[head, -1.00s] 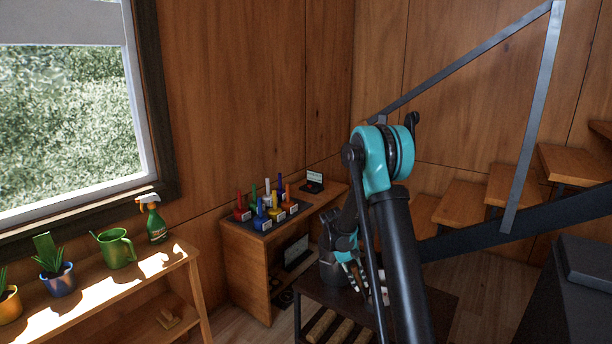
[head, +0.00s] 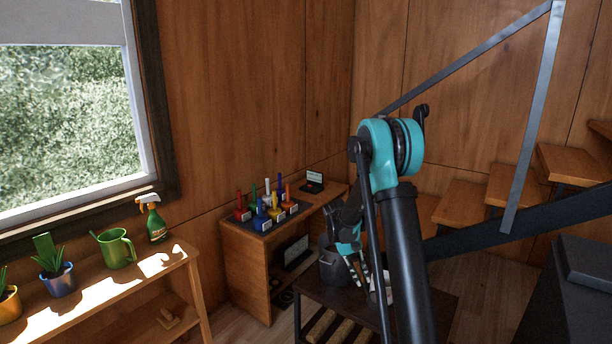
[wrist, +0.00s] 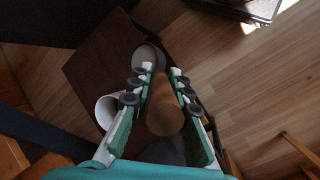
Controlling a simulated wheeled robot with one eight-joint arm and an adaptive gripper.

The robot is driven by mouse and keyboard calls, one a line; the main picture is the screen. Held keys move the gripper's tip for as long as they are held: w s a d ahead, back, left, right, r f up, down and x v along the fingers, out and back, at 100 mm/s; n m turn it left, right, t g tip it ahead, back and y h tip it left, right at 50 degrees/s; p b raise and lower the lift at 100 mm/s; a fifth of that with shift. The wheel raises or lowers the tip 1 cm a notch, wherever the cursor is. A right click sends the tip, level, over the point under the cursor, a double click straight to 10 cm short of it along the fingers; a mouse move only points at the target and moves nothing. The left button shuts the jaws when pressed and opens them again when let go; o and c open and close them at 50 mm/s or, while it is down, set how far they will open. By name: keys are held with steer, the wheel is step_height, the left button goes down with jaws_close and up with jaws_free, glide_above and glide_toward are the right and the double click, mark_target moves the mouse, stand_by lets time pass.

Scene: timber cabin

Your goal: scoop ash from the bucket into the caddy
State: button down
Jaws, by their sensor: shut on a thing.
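My gripper (head: 362,284) is shut on the brown handle of the scoop (wrist: 165,112), which points away between the fingers in the wrist view. A round, dark-rimmed shape with a dull grey-brown inside lies beyond the handle and looks like the scoop's head; I cannot tell how much ash it holds. The dark grey bucket (head: 331,268) stands on the table left of my gripper in the head view; its inside is hidden. The white caddy (wrist: 105,109) stands left of the fingers in the wrist view; my arm mostly hides it in the head view.
The dark brown table (head: 312,290) has slats below. A sunlit shelf (head: 95,292) with pots and a spray bottle (head: 152,219) is at left. Stairs (head: 462,205) rise at right.

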steer(key=shift+r, duration=6.4)
